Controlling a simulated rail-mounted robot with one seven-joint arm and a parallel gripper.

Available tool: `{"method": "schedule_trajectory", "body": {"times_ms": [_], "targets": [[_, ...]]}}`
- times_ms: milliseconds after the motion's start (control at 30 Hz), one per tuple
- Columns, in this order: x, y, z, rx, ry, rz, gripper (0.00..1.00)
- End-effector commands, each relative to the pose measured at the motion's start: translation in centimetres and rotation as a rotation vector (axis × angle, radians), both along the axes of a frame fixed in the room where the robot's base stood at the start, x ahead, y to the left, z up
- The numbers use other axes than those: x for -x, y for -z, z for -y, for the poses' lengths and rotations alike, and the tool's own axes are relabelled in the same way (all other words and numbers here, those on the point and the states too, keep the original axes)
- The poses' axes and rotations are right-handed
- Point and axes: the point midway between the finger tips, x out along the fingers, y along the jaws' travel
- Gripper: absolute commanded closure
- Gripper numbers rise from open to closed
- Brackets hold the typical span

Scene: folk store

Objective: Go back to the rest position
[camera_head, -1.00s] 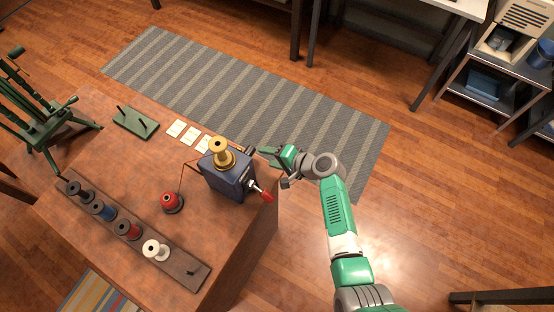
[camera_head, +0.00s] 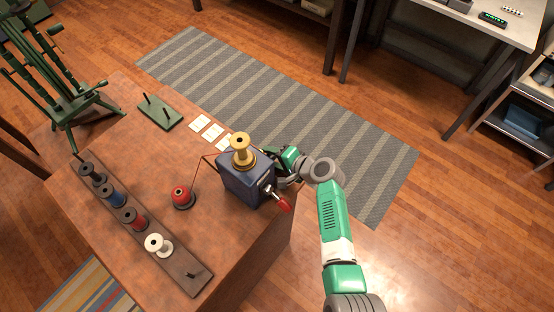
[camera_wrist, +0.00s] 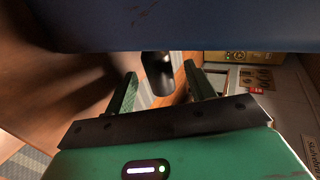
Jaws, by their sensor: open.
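My gripper (camera_head: 276,158) is at the far right side of the blue winding box (camera_head: 240,188), close to it; its fingers are partly hidden in the head view. In the wrist view the two green fingers of my gripper (camera_wrist: 160,88) stand apart. A dark cylinder (camera_wrist: 158,74) shows in the gap between them; I cannot tell whether they touch it. The blue box (camera_wrist: 180,25) fills the top of that view. A brass spool (camera_head: 241,152) stands upright on the box, and a red-handled crank (camera_head: 284,204) sticks out of its side.
The brown table (camera_head: 215,235) bears a red spool (camera_head: 182,196), a spool rack (camera_head: 178,268), paper cards (camera_head: 213,132) and a green peg board (camera_head: 160,112). A green stand (camera_head: 70,100) is at the left. The striped rug (camera_head: 300,100) beyond the table is clear.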

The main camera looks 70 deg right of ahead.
Motion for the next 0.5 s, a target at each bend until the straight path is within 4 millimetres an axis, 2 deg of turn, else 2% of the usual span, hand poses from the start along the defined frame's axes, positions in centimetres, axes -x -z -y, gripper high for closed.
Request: {"method": "schedule_trajectory", "body": {"times_ms": [100,133,300,500], "targets": [[0.02,-0.03,0.01,0.0,0.0,0.0,0.45],[0.02,-0.03,0.01,0.0,0.0,0.0,0.49],[0.02,-0.02,0.0,0.0,0.0,0.0,0.83],[0.02,-0.02,-0.01,0.0,0.0,0.0,0.84]]}}
